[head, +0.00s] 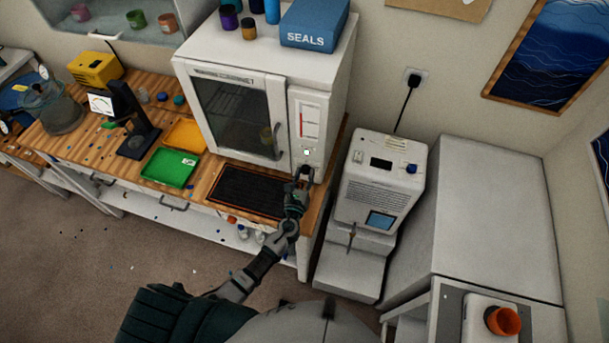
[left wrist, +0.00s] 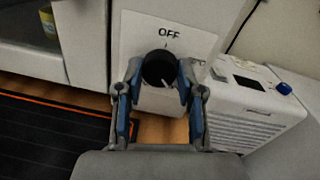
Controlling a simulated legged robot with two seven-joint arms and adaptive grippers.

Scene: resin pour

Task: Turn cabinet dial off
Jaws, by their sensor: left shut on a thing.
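The white cabinet (head: 325,70) with a dark glass door stands on the wooden bench. Its black dial (left wrist: 158,65) sits low on the front panel, below the word OFF and a short mark in the left wrist view. A pale line on the dial points toward the lower right, away from the OFF mark. My left gripper (head: 303,174) is at the dial, and its fingers (left wrist: 158,88) are shut on the dial's two sides. In the head view the gripper hides most of the dial. My right gripper is not in view.
A black mat (head: 246,190) lies in front of the cabinet, beside a green tray (head: 169,168). A white machine (head: 383,180) stands close on the right. A blue SEALS box (head: 314,22) sits on the cabinet.

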